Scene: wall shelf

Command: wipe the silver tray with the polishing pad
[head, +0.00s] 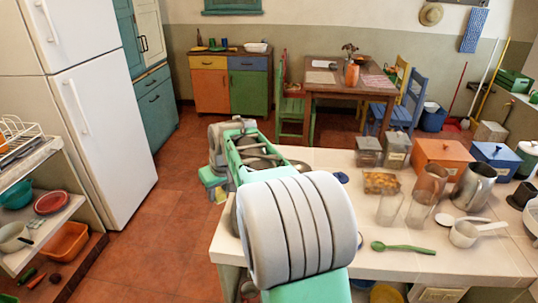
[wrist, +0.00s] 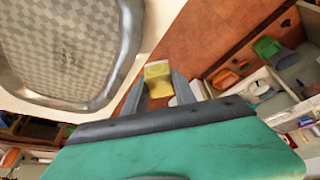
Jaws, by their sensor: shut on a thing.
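My gripper (wrist: 158,92) is shut on a yellow polishing pad (wrist: 157,72), which sits between the two grey fingers in the wrist view. In the head view, my arm hides most of the gripper, and a small yellow patch that looks like the pad (head: 221,196) shows at its lower end. The silver tray (wrist: 115,70) fills the upper left of the wrist view, with a raised shiny rim and a checkered flat middle. The pad is to the right of the tray in that view and appears apart from it.
A pale tiled counter (head: 440,262) holds a green spoon (head: 402,248), a white saucepan (head: 466,234), a metal pitcher (head: 471,187), an orange box (head: 444,160) and a blue box (head: 493,158) on the right. A white fridge (head: 104,130) and shelves stand left. Red floor lies between.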

